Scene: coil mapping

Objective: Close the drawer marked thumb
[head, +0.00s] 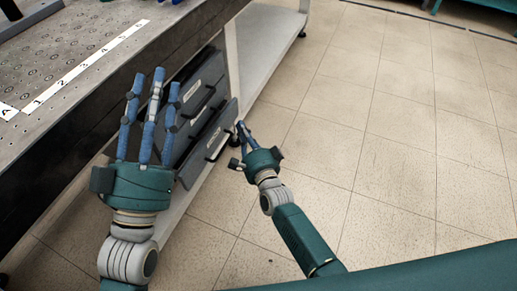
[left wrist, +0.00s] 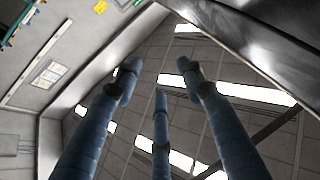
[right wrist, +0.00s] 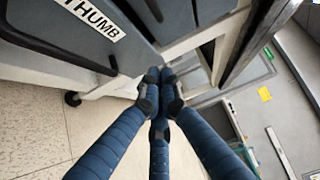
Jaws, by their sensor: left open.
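In the right wrist view a dark grey drawer front (right wrist: 45,35) carries a white label reading THUMB (right wrist: 92,15). In the head view several dark drawers stack under the bench. The lowest visible front (head: 208,150) stands further out than those above; its label is too small to read there. My right gripper (head: 241,126) has its fingers drawn together, empty, just right of this front. In the right wrist view the fingertips (right wrist: 163,80) are near the drawer's edge; contact is unclear. My left gripper (head: 157,80) is open and empty, raised in front of the bench, partly hiding the drawers.
The grey metal bench (head: 75,60) with a numbered white strip (head: 85,65) lies on the left. A pale lower shelf (head: 262,45) runs beneath and beyond the drawers. The tiled floor (head: 390,130) on the right is clear.

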